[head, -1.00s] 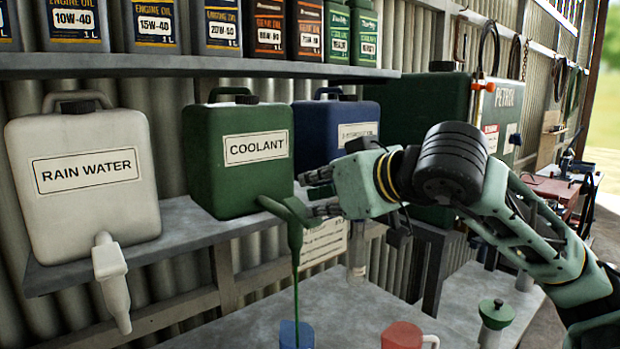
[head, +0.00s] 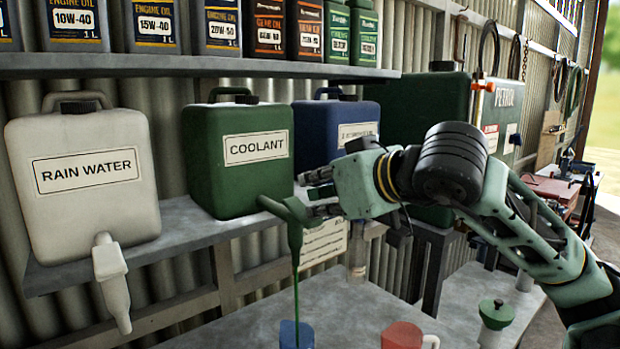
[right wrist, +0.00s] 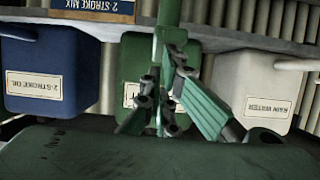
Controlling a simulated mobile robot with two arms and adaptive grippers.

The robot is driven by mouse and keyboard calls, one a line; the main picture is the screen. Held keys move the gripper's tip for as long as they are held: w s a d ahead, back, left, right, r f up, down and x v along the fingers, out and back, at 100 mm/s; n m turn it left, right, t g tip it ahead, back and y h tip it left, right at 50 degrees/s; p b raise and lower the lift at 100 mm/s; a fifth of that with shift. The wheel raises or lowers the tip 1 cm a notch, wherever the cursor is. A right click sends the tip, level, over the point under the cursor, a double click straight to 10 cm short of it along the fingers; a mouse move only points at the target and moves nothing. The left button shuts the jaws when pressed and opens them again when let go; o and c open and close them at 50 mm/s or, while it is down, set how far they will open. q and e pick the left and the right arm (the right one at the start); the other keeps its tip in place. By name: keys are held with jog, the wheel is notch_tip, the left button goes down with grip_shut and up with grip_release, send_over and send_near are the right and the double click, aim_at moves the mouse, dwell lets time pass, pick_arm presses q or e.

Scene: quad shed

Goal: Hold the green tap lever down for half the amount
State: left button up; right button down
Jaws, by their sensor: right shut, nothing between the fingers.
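The green COOLANT canister (head: 237,160) stands on the shelf, with its green tap (head: 290,214) at the lower front right. A thin green stream (head: 296,280) falls from the tap into the blue jug (head: 297,335) below. My right gripper (head: 314,201) is shut with nothing between its fingers, and its fingertips are at the tap, over the lever area. The lever itself is largely hidden by the fingers. The right wrist view shows the fingers (right wrist: 160,108) in front of the green canister (right wrist: 134,62), upside down. The liquid level in the jug cannot be seen. My left gripper is not in view.
The white RAIN WATER canister (head: 82,180) with its white tap (head: 112,283) stands to the left. A blue canister (head: 325,125) stands to the right. A red jug (head: 402,336) is on the lower bench (head: 350,295) beside the blue jug. Bottles line the upper shelf (head: 190,66).

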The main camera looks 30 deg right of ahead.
jog(key=shift+r+p, duration=0.75)
jog(key=shift+p, duration=0.05)
jog(key=shift+r, duration=0.2)
jog(key=s+r+p, duration=0.3)
jog(key=s+r, duration=0.5)
jog(key=r, duration=0.2)
jog(key=shift+d+p, duration=0.3)
dwell(0.6)
